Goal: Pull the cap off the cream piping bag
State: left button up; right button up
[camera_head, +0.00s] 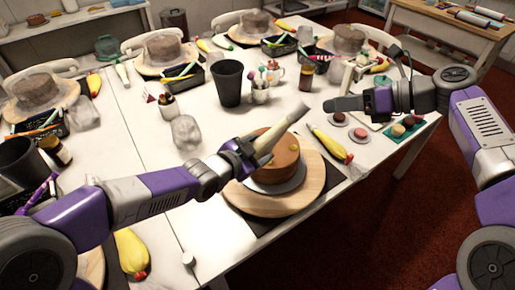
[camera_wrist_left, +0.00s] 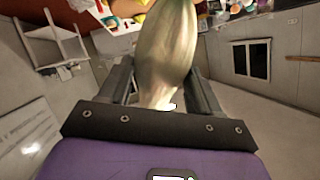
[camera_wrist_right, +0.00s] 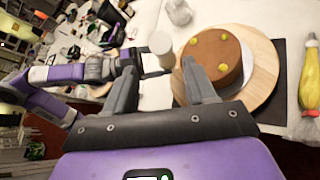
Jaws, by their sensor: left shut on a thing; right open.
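My left gripper (camera_head: 246,152) is shut on the cream piping bag (camera_head: 281,131), above the brown cake (camera_head: 275,160). The bag tilts up to the right. In the left wrist view the bag (camera_wrist_left: 166,45) narrows toward the fingers, and I cannot make out a cap on it. A pale rounded piece shows beside my left gripper in the right wrist view (camera_wrist_right: 160,46); it looks like an end of the bag. My right gripper (camera_head: 335,104) is open and empty, right of the bag and apart from it. A small white cylinder (camera_head: 188,260) stands near the front table edge; I cannot tell whether it is the cap.
The cake stands on a wooden turntable (camera_head: 309,193) on a dark mat. A yellow piping bag with a red end (camera_head: 328,142) lies to its right, another (camera_head: 131,252) front left. A black cup (camera_head: 228,84) and a clear crumpled bag (camera_head: 186,132) stand behind.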

aim_at(308, 106)
jog(key=shift+x, duration=4)
jog(key=shift+c, duration=0.2)
jog(key=c, duration=0.8)
jog(key=shift+w+d+r, duration=0.1)
jog(key=shift+d+r, duration=0.75)
jog(key=shift+r, duration=0.3)
jog(key=shift+d+r, duration=0.85)
jog(key=shift+r, duration=0.3)
jog(key=shift+c, duration=0.3)
